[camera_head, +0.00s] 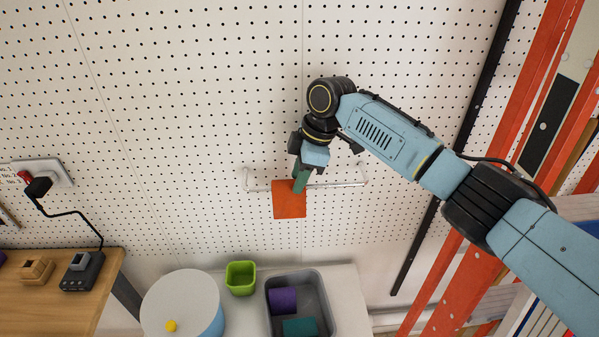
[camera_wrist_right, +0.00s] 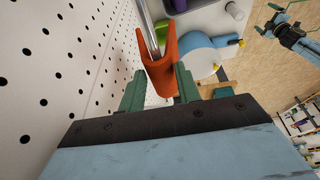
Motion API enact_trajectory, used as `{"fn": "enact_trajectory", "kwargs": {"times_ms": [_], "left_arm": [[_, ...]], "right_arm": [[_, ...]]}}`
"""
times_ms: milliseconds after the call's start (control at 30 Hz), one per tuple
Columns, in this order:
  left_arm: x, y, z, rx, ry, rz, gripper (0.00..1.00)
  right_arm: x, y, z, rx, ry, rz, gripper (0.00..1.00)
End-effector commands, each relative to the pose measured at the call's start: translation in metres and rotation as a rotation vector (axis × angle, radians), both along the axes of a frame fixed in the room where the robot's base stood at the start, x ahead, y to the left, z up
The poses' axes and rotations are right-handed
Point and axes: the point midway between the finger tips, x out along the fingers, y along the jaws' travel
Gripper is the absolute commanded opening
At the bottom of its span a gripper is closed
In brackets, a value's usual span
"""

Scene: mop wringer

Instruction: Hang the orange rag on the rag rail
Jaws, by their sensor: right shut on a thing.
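The orange rag (camera_head: 289,203) is at the thin pale rag rail (camera_head: 335,184) on the pegboard, left of the rail's middle. In the right wrist view the rag (camera_wrist_right: 161,72) is folded, with one flap on each side of the rail (camera_wrist_right: 147,25). I cannot tell whether its fold rests on the bar. My right gripper (camera_head: 300,180) is shut on the rag's top from above; its green fingers (camera_wrist_right: 160,90) flank the fold. My left gripper (camera_wrist_right: 283,12) shows small at the wrist view's top right, far from the rag; its opening is unclear.
Below stand a white-topped blue drum (camera_head: 183,300) with a yellow knob, a green cup (camera_head: 241,277) and a grey tub (camera_head: 327,288) holding purple and teal rolls. A wooden table (camera_head: 45,305) is at left. Orange posts (camera_head: 452,285) stand right. The pegboard beside the rail is clear.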

Motion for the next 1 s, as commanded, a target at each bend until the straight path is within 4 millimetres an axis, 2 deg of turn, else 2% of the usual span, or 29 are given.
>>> {"fn": "enact_trajectory", "kwargs": {"times_ms": [167, 200, 367, 733, 867, 1000], "left_arm": [[0.000, 0.000, 0.000, 0.000, 0.000, 0.000, 1.00], [0.000, 0.000, 0.000, 0.000, 0.000, 0.000, 1.00], [0.000, 0.000, 0.000, 0.000, 0.000, 0.000, 1.00], [0.000, 0.000, -0.001, 0.000, -0.001, 0.000, 1.00], [0.000, 0.000, -0.005, 0.000, -0.001, 0.000, 1.00], [0.000, 0.000, -0.011, 0.000, -0.001, 0.000, 1.00]], "right_arm": [[0.000, 0.000, 0.000, 0.000, 0.000, 0.000, 0.00], [0.000, 0.000, 0.000, 0.000, 0.000, 0.000, 0.37], [0.000, 0.000, 0.000, 0.000, 0.000, 0.000, 0.58], [0.000, -0.002, 0.006, 0.001, -0.002, 0.000, 0.58], [0.000, -0.008, 0.023, 0.001, -0.003, -0.001, 0.58], [-0.001, -0.017, 0.053, 0.001, -0.005, 0.000, 0.58]]}}
